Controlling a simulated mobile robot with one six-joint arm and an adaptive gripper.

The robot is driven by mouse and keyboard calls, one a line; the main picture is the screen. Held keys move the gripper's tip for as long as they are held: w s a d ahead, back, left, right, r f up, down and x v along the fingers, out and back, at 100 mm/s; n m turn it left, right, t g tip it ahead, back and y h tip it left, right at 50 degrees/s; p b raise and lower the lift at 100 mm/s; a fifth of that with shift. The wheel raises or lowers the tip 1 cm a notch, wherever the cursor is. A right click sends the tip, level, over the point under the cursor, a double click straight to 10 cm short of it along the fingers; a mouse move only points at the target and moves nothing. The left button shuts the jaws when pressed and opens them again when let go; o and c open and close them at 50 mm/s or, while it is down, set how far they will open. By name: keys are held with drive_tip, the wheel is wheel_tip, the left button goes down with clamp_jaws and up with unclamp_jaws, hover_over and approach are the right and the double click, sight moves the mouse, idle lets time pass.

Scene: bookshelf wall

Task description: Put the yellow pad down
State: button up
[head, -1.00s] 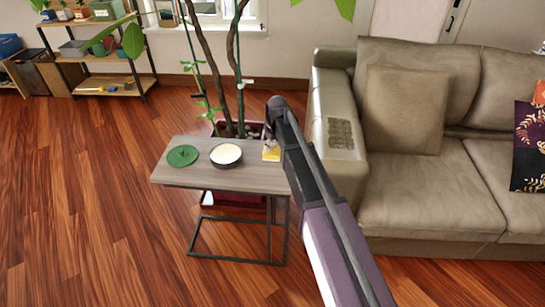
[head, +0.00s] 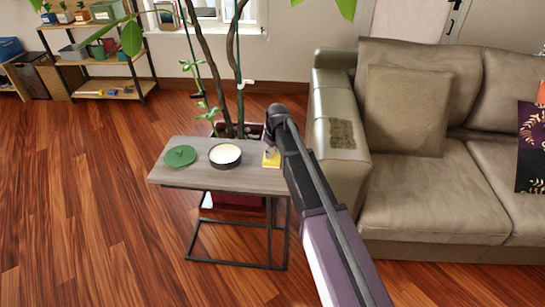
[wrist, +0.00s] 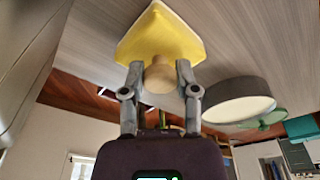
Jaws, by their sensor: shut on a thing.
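The yellow pad (head: 271,160) is at the right end of the small grey-topped side table (head: 200,176). In the wrist view the yellow pad (wrist: 160,36) shows as a flat square with a round wooden knob (wrist: 159,76). My gripper (wrist: 159,72) is shut on this knob, one finger on each side. The pad is at or just above the tabletop (wrist: 240,40); I cannot tell whether it touches. In the head view my own arm hides most of the gripper.
A dark round container with a pale top (head: 225,155) stands left of the pad, and a green lid-like disc (head: 180,156) lies further left. A potted plant (head: 230,128) stands behind the table. The sofa (head: 335,140) is close on the right.

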sight(275, 160)
drive_tip(key=shift+f, duration=0.15)
drive_tip(key=shift+f, duration=0.15)
drive_tip(key=o, duration=1)
drive_tip(key=r+p, duration=0.4)
drive_tip(key=s+d+r+p, duration=0.1)
drive_tip(key=r+p, duration=0.7)
drive_tip(key=shift+s+d+r, duration=0.15)
idle(0.4)
idle(0.7)
drive_tip(key=s+d+m, duration=0.3)
drive_tip(key=s+d, duration=0.4)
drive_tip(key=s, duration=0.1)
drive_tip(key=s+d+m+g, duration=0.1)
drive_tip(key=s+d+m, duration=0.1)
drive_tip(key=s+d, duration=0.5)
drive_tip(key=s+d+m+h, duration=0.1)
drive_tip(key=s+d+m, duration=0.2)
drive_tip(key=s+d, duration=0.4)
drive_tip(key=shift+s+d+m, duration=0.15)
drive_tip(key=shift+s+d, duration=0.05)
drive_tip(key=shift+s, duration=0.45)
drive_tip(key=shift+s+d+m, duration=0.15)
drive_tip(key=shift+s+d, duration=0.05)
drive_tip(key=shift+s, duration=0.4)
